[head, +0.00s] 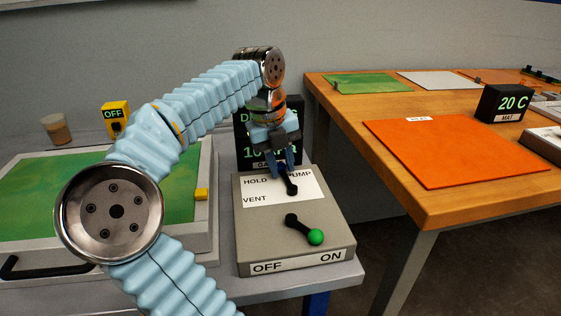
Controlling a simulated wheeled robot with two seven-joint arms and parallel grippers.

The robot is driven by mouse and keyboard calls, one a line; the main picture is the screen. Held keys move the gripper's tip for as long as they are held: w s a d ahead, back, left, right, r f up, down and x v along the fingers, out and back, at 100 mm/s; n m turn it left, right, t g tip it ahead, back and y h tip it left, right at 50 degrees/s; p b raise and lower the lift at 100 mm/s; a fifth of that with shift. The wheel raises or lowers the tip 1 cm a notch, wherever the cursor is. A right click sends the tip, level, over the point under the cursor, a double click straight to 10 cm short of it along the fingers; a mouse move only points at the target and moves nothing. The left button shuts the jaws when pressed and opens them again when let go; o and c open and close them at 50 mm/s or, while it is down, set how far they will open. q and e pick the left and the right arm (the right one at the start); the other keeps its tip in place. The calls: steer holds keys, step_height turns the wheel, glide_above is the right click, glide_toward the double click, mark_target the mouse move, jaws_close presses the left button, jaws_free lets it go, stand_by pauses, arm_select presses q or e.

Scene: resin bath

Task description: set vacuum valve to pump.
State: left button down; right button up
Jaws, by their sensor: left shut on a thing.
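The vacuum valve has a black lever (291,188) on a grey control box (246,228), beside a white label reading HOLD, PUMP and VENT. My left gripper (283,168) reaches down over the back of the box and is shut on the far end of this lever. That end is mostly hidden by the fingers, between the HOLD and PUMP words. The gripper covers part of the PUMP word, and I cannot tell exactly which mark the lever points to. My right gripper is not in view.
A second lever with a green knob (316,237) sits nearer the front, above OFF and ON, towards ON. A dark gauge display (243,150) stands behind my gripper, partly covered. Left is a green-topped bath (190,235); right, a wooden table (445,204) with an orange mat (437,150).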

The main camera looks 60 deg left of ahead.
arm_select(q)
steer(key=shift+a+r, duration=0.1)
steer(key=c, duration=1.2)
jaws_free()
steer(key=shift+o, duration=0.2)
step_height(320, 180, up, 13)
steer(key=s+p, duration=0.1)
steer(key=s, duration=0.1)
steer(key=shift+s+a+r, duration=0.15)
steer(key=shift+s+r, duration=0.05)
steer(key=shift+s, duration=0.2)
steer(key=shift+c, duration=0.5)
